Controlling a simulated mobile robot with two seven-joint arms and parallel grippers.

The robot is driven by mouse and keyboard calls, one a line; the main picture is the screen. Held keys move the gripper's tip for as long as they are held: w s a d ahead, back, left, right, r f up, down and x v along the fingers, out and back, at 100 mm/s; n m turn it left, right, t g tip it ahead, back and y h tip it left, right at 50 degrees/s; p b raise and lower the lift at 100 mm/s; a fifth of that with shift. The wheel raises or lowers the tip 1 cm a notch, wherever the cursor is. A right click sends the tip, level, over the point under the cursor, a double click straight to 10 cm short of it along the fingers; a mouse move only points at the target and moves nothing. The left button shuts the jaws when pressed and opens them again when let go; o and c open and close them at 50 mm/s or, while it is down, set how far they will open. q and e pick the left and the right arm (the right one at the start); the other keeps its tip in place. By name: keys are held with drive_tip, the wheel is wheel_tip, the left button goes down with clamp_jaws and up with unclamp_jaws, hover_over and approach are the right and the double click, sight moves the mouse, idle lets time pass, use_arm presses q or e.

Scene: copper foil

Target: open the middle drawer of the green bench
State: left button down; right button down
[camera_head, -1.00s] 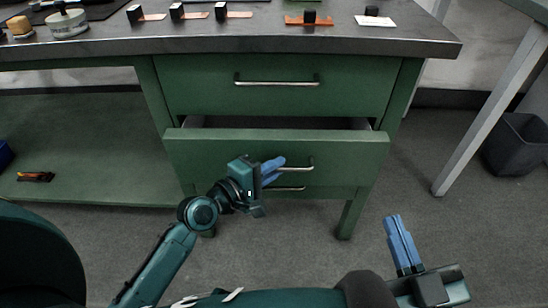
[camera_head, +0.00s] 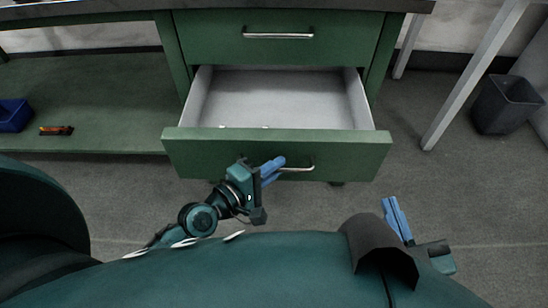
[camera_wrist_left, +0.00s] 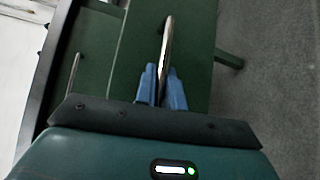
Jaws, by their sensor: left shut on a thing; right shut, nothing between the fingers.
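The green bench has a top drawer (camera_head: 284,36) that is closed, with a metal bar handle. The middle drawer (camera_head: 276,152) stands pulled well out, and its pale grey inside (camera_head: 275,95) shows from above, almost empty with a few tiny light specks near the front. My left gripper (camera_head: 272,168) is at the middle drawer's handle (camera_head: 298,168). In the left wrist view its blue fingers (camera_wrist_left: 161,87) are shut on the handle bar (camera_wrist_left: 167,45). My right gripper (camera_head: 396,218) is shut and empty, low at the right, apart from the bench. The bottom drawer is hidden.
A lower shelf (camera_head: 90,105) at the left holds a blue bin (camera_head: 14,115) and a small orange-and-black tool (camera_head: 57,131). A dark waste bin (camera_head: 505,104) stands at the right beside a grey table leg (camera_head: 470,80). The floor right of the drawer is clear.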

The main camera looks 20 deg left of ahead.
use_arm(q)
drive_tip(key=shift+s, duration=0.2)
drive_tip(key=c, duration=1.5)
unclamp_jaws()
drive_tip(key=v, duration=0.7)
drive_tip(key=shift+s, duration=0.25)
